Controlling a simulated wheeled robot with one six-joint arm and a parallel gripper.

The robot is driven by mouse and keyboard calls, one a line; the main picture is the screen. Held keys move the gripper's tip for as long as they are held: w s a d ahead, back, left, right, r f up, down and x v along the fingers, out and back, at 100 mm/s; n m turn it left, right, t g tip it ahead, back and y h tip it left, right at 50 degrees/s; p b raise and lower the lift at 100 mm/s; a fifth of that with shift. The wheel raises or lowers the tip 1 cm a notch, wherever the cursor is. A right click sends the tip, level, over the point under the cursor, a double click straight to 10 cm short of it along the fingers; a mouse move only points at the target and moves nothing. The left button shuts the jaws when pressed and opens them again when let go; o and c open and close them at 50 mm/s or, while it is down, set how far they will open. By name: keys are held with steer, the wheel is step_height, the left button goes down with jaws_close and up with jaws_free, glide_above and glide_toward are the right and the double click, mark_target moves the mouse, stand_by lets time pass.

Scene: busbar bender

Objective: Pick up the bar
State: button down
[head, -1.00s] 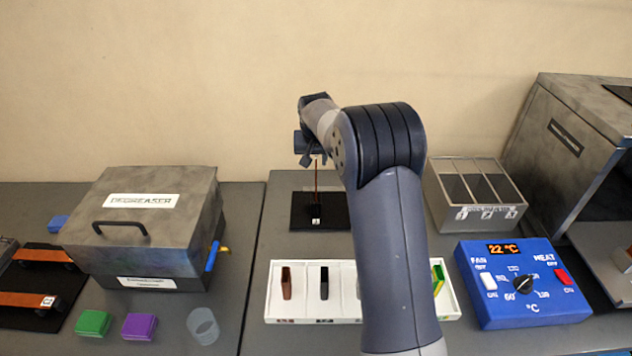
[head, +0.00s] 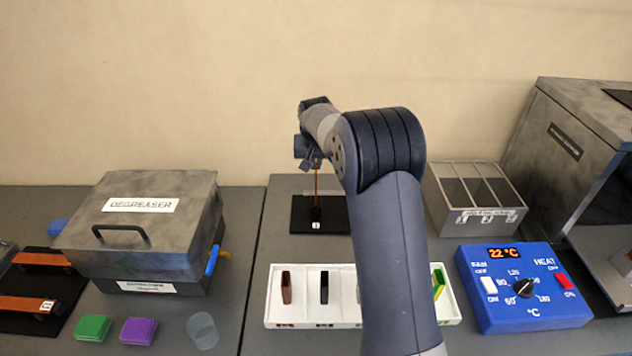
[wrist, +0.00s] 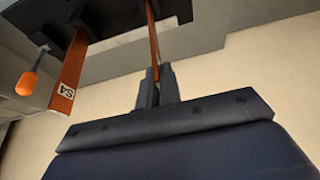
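A thin copper-coloured bar (head: 317,186) stands upright from a black base (head: 335,215) in the middle of the table. In the wrist view, the bar (wrist: 153,42) runs from a black part at the top down between my fingers. My gripper (head: 311,160) is at the bar's upper end. In the wrist view its two dark fingers (wrist: 157,82) are close together and look shut on the bar's end.
A white tray (head: 273,317) with compartments stands in front of the black base. The degreaser box (head: 180,220) stands left, a divided grey bin (head: 505,222) and blue control box (head: 530,310) right. The wrist view also shows an orange handle (wrist: 27,82).

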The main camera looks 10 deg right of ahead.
steer(key=shift+r, duration=0.15)
step_height(320, 180, up, 10)
steer(key=shift+f+b, duration=0.1)
steer(key=shift+b, duration=0.65)
steer(key=shift+a, duration=0.1)
